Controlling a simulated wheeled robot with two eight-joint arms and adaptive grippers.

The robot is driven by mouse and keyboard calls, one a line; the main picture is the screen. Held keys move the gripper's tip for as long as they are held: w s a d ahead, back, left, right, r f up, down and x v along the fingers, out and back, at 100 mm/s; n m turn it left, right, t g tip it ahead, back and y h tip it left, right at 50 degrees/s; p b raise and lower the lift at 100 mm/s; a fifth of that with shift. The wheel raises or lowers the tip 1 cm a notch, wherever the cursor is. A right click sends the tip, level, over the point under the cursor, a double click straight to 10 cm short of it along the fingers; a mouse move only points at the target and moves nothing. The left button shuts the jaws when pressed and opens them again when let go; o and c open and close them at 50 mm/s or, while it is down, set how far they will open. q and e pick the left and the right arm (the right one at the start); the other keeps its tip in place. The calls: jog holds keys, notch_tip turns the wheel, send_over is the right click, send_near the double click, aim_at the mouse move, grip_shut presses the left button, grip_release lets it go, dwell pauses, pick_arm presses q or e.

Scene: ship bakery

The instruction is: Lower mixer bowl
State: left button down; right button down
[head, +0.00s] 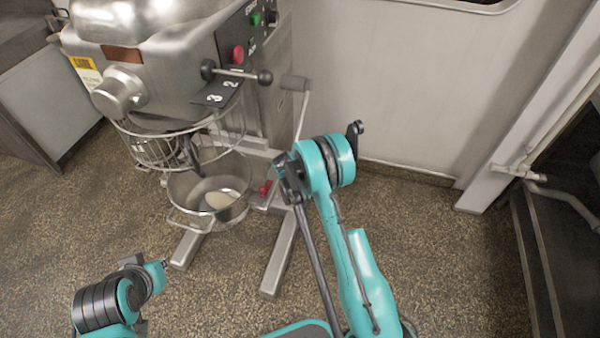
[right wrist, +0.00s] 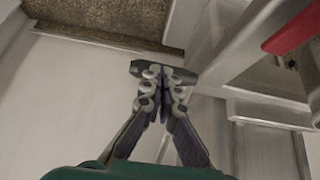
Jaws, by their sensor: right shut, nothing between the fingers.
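The steel mixer bowl (head: 180,190) hangs low on the mixer (head: 150,45), beneath the wire guard (head: 150,150), with some pale stuff in it. The beater shaft reaches down towards it. In the right wrist view my right gripper (right wrist: 163,85) is shut and empty, in front of pale metal surfaces. My left arm shows at the lower left, with its gripper not visible.
A shorter black-knobbed lever (head: 265,77) juts from the mixer front. A red part (head: 265,188) sits beside the bowl, near the mixer's feet (head: 280,250). A red part (right wrist: 290,28) shows in the right wrist view. The speckled floor (head: 440,250) is clear at right.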

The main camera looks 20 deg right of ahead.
jog(key=shift+x, duration=2.2)
jog(key=shift+s+a+f, duration=0.1)
jog(key=shift+s+f, duration=0.05)
